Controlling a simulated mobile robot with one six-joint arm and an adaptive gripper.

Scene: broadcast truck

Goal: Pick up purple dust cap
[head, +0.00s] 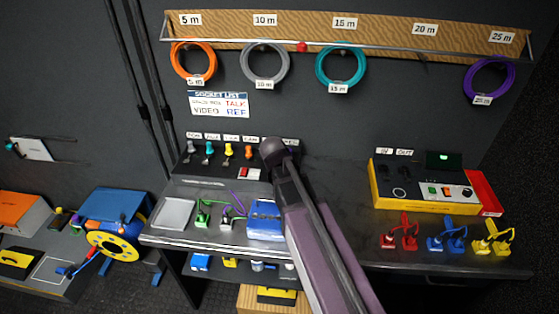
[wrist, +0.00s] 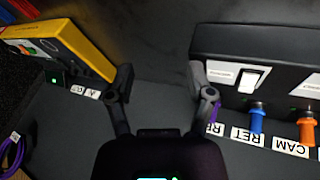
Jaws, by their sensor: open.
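In the head view, a thin purple piece (head: 239,204) shows beside a small grey block on the desk; I cannot tell whether it is the purple dust cap or its strap. In the wrist view, a purple part (wrist: 215,112) shows just beside and behind the right finger, by a partly hidden label, and most of it is covered. My gripper (wrist: 163,85) is open, with nothing visible between its fingers. In the head view my arm hides the gripper.
A dark panel with a white switch (wrist: 250,79), a blue plug (wrist: 257,120) and an orange plug (wrist: 306,126) stands close on the right. A yellow-edged box (head: 425,184) and red, blue and yellow small parts (head: 447,241) occupy the desk's right. Coloured cable coils hang behind.

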